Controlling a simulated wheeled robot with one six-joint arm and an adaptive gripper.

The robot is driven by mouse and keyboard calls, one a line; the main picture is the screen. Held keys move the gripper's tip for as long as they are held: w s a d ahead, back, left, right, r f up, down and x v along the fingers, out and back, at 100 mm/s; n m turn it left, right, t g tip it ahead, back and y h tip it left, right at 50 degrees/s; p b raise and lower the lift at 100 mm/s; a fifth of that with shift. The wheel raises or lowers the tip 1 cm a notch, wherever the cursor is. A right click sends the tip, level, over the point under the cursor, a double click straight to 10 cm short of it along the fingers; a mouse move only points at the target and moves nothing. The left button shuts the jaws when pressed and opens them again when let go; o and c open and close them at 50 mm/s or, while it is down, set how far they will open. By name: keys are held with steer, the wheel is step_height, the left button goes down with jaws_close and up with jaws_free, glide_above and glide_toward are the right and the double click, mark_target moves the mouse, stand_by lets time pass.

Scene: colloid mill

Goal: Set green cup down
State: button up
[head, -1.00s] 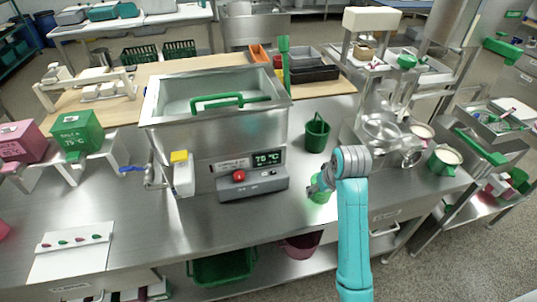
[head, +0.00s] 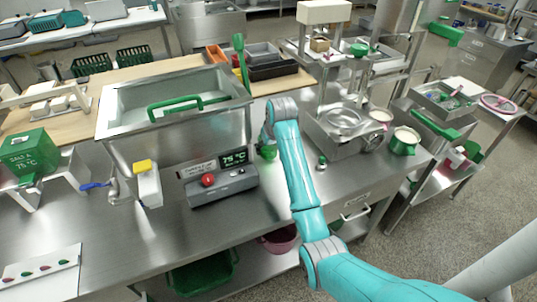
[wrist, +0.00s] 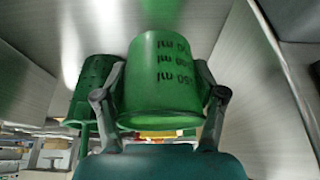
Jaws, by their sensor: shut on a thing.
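The green cup (wrist: 165,80) carries dark volume markings, which appear upside down in the wrist view. My gripper (wrist: 160,88) is shut on it, one finger on each side. In the head view, my gripper (head: 268,141) is mostly hidden by my arm, and a bit of the green cup (head: 267,153) shows just beside it, over the steel bench right of the heated tank. I cannot tell whether the cup touches the bench. A second dark green container (wrist: 90,90) stands close to the left of the cup in the wrist view; my arm hides it in the head view.
The steel tank (head: 175,110) with its 75 °C display (head: 234,157) is left of my gripper. The mill (head: 342,120) stands to the right, with a green jug (head: 404,140) beside it. A small knob-like thing (head: 322,162) sits on the bench.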

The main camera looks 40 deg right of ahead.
mark_target(269, 154)
steer(key=shift+f, duration=1.75)
steer(key=o, duration=1.2)
steer(key=shift+f, duration=0.1)
steer(key=shift+o, duration=0.2)
